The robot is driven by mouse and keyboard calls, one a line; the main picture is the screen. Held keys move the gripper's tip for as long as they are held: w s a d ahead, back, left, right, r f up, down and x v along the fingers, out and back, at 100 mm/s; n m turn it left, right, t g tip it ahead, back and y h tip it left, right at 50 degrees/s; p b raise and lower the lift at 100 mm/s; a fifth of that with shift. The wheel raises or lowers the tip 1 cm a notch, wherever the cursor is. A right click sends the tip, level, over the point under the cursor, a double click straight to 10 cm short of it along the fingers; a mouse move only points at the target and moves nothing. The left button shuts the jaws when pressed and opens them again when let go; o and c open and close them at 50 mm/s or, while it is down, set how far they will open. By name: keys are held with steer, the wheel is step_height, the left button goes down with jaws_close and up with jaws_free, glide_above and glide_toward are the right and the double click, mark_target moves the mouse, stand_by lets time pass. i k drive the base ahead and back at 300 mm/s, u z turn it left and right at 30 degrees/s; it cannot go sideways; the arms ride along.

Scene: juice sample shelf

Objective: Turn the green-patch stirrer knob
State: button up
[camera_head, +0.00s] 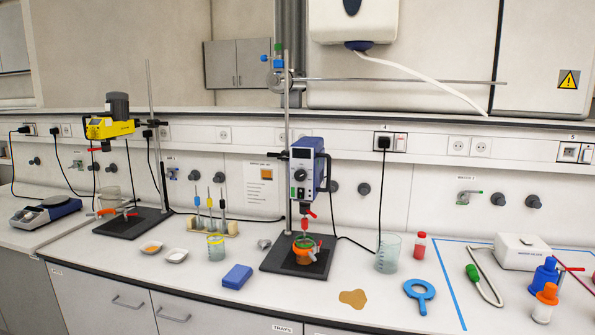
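A blue overhead stirrer (307,172) with a pale front hangs on a stand at the middle of the bench. A second stirrer (110,127), yellow with a dark motor, is on a stand at the left. My gripper is not in view.
A blue block (237,276), a beaker (388,254) and a brown spill (353,298) lie around the stand base. A blue ring-shaped tool (420,294), a red-capped bottle (419,246) and a white device (522,251) are to the right. A black cable hangs right of the stirrer.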

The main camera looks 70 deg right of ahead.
mark_target(300, 175)
steer(key=u, duration=0.2)
steer(key=k, duration=1.35)
steer(key=z, duration=1.8)
steer(key=i, duration=0.75)
steer(key=z, duration=0.05)
